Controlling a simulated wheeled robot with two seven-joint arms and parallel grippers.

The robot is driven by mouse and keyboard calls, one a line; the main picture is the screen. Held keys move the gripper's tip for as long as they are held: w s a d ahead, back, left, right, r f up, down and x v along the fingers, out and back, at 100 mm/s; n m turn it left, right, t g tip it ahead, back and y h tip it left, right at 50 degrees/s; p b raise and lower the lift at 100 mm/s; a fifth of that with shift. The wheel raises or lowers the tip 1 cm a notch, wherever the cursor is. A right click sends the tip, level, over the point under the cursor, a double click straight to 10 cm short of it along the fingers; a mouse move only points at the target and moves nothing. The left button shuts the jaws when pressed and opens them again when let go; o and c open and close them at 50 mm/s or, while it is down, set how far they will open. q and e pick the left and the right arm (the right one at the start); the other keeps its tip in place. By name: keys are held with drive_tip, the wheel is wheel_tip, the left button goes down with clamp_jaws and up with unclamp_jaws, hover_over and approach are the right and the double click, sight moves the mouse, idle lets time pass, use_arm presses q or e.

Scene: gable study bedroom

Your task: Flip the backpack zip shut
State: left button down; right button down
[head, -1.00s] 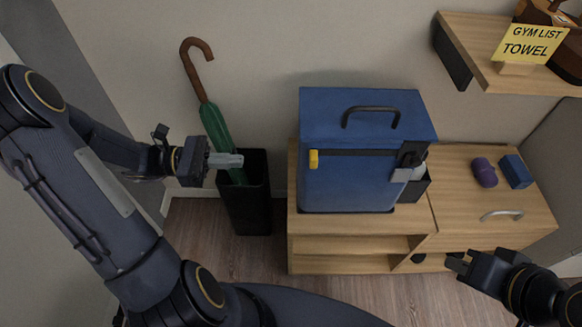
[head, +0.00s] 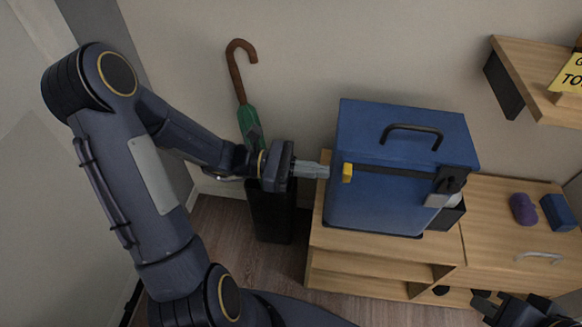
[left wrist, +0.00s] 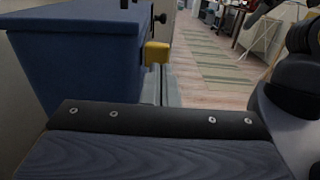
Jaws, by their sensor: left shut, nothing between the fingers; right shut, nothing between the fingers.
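The blue backpack (head: 375,205) stands upright and boxy on the wooden cabinet, with a black handle on top. A dark zip line (head: 395,172) runs across its front near the top. The yellow zip pull (head: 347,172) sits at the left end of this line. It also shows in the left wrist view (left wrist: 156,53), jutting from the backpack's side. My left gripper (head: 327,171) is shut and empty, its tips just left of the yellow pull, seemingly a small gap apart. My right gripper (head: 482,303) is shut at the bottom right, away from the backpack.
The wooden cabinet (head: 360,265) also bears a purple object (head: 523,209), a blue box (head: 558,212) and a dark holder beside the backpack's right side. A green umbrella (head: 249,125) stands in a black bin (head: 272,215) behind my left arm. A wall shelf (head: 530,85) is at the upper right.

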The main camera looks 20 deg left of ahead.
sight(343, 174)
use_arm(q)
drive_tip(key=shift+x, duration=1.3)
use_arm(e)
drive_tip(key=shift+f, duration=0.2)
use_arm(q)
drive_tip(key=x, duration=0.5)
use_arm(e)
drive_tip(key=shift+f, duration=0.1)
use_arm(q)
drive_tip(key=shift+a, duration=0.15)
